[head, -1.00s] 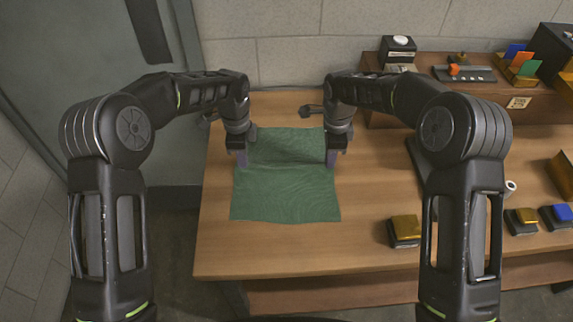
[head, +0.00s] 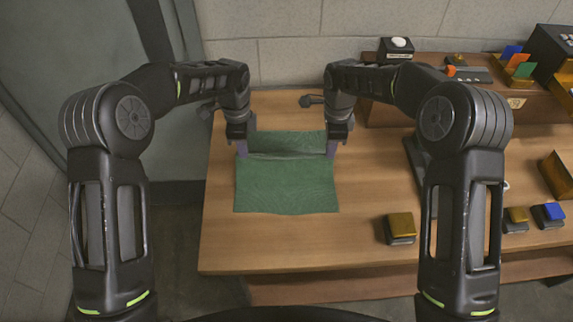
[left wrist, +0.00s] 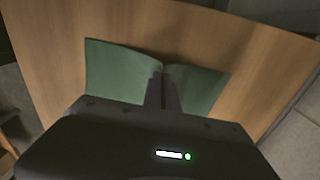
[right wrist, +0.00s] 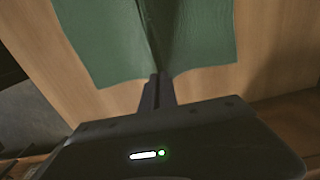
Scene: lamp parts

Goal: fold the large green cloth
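The large green cloth (head: 285,186) lies on the wooden table, with a straight raised crease across it between my grippers. A shorter part lies beyond the crease and a longer part lies toward me. My left gripper (head: 242,152) is at the crease's left end, and my right gripper (head: 331,149) is at its right end. In the left wrist view the fingers are together on the ridge of the cloth (left wrist: 122,72). The right wrist view shows the same, with cloth (right wrist: 108,45) on both sides of the fingers. How high the ridge stands is hard to tell.
A yellow-topped block (head: 400,227) sits right of the cloth. Other yellow and blue-topped blocks (head: 548,214) are further right. A raised wooden shelf (head: 390,113) with several items stands at the back right. The table (head: 260,245) in front of the cloth is clear.

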